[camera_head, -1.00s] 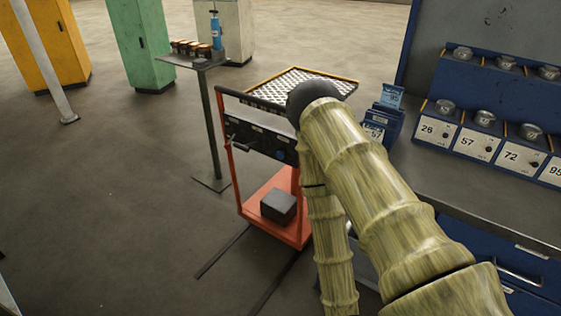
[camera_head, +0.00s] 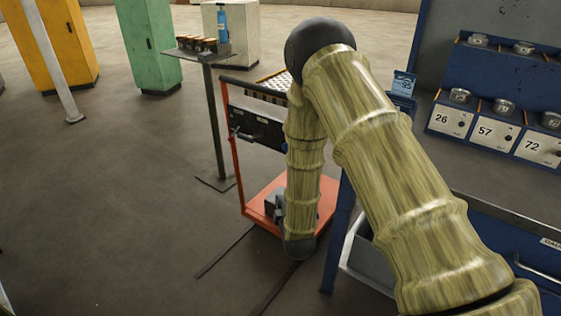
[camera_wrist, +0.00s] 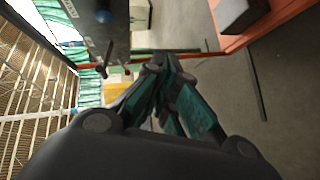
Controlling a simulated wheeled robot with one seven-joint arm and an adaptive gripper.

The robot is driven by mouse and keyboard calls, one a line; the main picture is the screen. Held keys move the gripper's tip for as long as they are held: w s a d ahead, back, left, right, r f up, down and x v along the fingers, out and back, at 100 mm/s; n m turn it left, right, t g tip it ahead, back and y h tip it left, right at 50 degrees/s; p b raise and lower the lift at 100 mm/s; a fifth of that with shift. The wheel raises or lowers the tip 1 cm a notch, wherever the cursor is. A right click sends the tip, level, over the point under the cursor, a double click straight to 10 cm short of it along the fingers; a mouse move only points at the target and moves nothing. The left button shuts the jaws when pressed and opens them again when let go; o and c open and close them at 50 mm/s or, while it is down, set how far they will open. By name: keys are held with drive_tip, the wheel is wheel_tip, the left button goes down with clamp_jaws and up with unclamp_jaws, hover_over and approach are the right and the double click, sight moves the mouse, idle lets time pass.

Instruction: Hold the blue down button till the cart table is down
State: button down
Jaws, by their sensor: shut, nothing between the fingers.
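The cart has a red-orange frame, and its dark control panel (camera_head: 252,127) faces me in the head view. A round blue button (camera_wrist: 137,13) shows on the dark panel at the top of the wrist view.
The cart's orange base (camera_head: 258,207) carries a grey block (camera_wrist: 241,13). A lever (camera_wrist: 104,62) sticks out from the panel. A blue workbench with numbered weights (camera_head: 485,131) stands right. A post table (camera_head: 195,58) stands behind the cart.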

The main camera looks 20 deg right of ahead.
drive_tip(key=w+r+n+t+b, duration=0.1)
drive_tip(key=w+r+n+t, duration=0.1)
drive_tip(key=w+r, duration=0.3)
wheel_tip(320, 180, up, 2)
drive_tip(key=shift+w+a+n+t+h, duration=0.15)
drive_tip(key=shift+a+n+t+h, duration=0.1)
drive_tip(key=shift+n+t+h, duration=0.05)
drive_tip(key=w+d, duration=0.4)
drive_tip(key=w, duration=0.8)
drive_tip(key=shift+w+d+p, duration=0.15)
drive_tip(key=shift+d+p, duration=0.05)
drive_tip(key=shift+p, duration=0.2)
drive_tip(key=shift+d+f, duration=0.1)
